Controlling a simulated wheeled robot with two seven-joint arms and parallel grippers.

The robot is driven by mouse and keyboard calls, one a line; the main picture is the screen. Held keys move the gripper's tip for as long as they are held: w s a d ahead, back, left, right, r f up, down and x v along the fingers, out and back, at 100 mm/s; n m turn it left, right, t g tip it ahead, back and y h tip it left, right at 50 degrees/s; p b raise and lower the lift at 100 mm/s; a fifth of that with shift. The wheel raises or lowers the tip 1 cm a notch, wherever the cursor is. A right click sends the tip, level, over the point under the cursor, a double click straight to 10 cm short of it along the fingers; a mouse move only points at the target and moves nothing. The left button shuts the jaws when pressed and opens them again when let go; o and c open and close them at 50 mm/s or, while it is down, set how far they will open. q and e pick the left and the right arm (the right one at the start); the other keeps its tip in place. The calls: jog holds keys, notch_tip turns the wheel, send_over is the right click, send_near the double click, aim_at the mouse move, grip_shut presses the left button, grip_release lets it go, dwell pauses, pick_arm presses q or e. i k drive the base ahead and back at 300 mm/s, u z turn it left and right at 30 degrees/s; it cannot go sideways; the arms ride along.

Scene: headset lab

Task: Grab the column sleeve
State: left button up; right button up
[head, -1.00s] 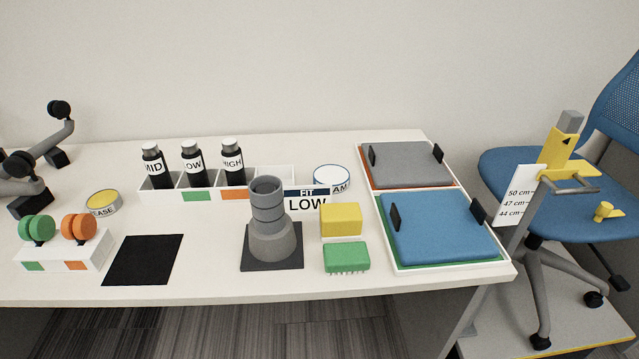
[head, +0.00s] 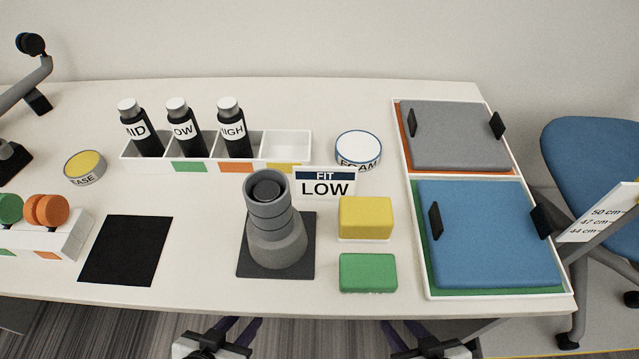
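The column sleeve appears to be the grey stepped, telescoping tube (head: 272,222), standing upright on a dark square base plate (head: 306,258) in the middle of the table. Its top is open with a dark inside. My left gripper (head: 238,328) shows at the bottom edge, below and apart from the sleeve, its dark fingers apart and nothing between them. My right gripper (head: 432,330) is at the bottom right, before the table's front edge, with its fingers apart and empty. Both are partly cut off by the frame.
A sign (head: 325,184) reading FIT LOW stands close behind the sleeve. A white rack (head: 290,147) holds black bottles behind. A black mat (head: 126,250) lies left; trays with cushions (head: 490,235) lie right.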

aim_at(273, 222)
jog(key=k, duration=0.5)
jog(key=z, duration=1.35)
jog(key=k, duration=1.2)
jog(key=u, duration=1.35)
